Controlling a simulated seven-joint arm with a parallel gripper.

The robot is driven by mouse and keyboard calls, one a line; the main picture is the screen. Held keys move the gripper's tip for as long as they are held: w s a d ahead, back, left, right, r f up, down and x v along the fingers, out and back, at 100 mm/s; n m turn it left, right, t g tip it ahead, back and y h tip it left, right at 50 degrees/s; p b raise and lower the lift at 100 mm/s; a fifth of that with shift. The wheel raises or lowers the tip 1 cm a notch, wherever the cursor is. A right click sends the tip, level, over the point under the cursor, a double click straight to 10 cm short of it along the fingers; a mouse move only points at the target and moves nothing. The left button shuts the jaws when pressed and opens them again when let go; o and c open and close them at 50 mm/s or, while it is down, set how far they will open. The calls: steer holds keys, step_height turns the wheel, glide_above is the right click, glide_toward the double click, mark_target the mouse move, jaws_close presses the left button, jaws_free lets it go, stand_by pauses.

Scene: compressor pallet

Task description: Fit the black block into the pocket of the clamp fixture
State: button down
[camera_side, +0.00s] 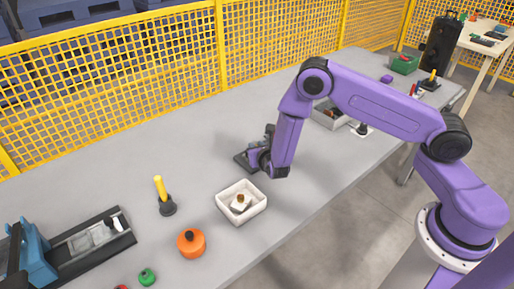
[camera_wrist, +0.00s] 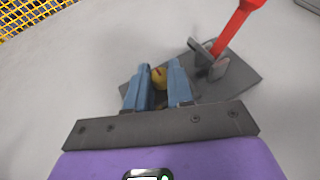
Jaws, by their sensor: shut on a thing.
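The clamp fixture (camera_wrist: 240,82) is a dark grey plate with a metal clamp and a red lever, right of the fingers in the wrist view. In the side view the fixture (camera_side: 246,160) lies on the table, partly behind my gripper (camera_side: 264,163). My gripper (camera_wrist: 160,88) has its two blue fingers close together over the left part of the plate.
A white tray (camera_side: 222,207) holding a small pale piece stands in front of the fixture. An orange knob (camera_side: 191,244), a yellow-handled stand (camera_side: 166,207) and a blue vise (camera_side: 38,254) are to the left. Another bin (camera_side: 329,121) stands behind my arm. The table behind the fixture is clear.

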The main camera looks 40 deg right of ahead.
steer(key=shift+f, duration=0.15)
steer(key=c, duration=1)
jaws_free()
steer(key=shift+s+r, duration=0.15)
steer(key=shift+r, duration=0.05)
steer(key=v, duration=1.1)
steer(key=shift+s+a+r, duration=0.15)
steer(key=shift+s+a, duration=0.05)
steer(key=shift+s, duration=0.05)
